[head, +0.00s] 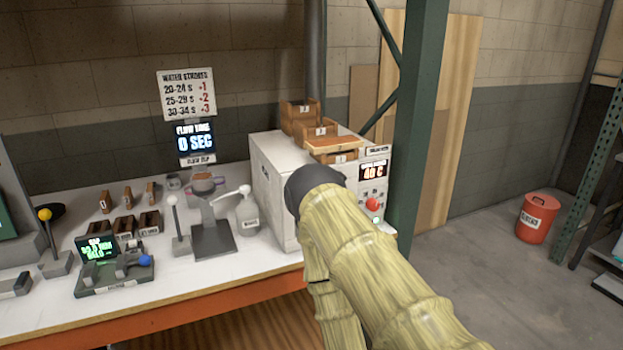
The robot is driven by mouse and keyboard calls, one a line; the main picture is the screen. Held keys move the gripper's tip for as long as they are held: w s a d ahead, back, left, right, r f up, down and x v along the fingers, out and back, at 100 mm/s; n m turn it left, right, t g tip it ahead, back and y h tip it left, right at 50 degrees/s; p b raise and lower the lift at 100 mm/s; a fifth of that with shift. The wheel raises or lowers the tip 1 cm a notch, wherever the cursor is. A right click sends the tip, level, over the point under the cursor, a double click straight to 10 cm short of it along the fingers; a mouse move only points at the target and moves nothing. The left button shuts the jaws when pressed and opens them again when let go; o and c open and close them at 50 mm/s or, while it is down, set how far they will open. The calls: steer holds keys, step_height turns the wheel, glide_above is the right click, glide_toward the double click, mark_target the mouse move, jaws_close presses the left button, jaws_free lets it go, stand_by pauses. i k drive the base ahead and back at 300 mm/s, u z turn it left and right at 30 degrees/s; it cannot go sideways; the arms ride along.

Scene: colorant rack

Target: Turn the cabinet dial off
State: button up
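The cabinet (272,178) is a white box standing at the right end of the workbench. Below the display is a round red knob (372,204), which looks like the dial. Its pointer setting is too small to read. A small green spot (376,220) shows below it. My arm, with a wood-like pale yellow surface, passes in front of the cabinet and hides much of its front left of the knob. My gripper is not in view.
Wooden boxes (301,112) and a board sit on the cabinet. A green rack post (417,120) stands close to the cabinet's right. Left on the bench are a white bottle (247,217), a stand (212,238) and a scale (113,279). A red bin (537,217) stands on open floor.

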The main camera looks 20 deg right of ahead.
mark_target(372, 204)
steer(key=z, duration=0.75)
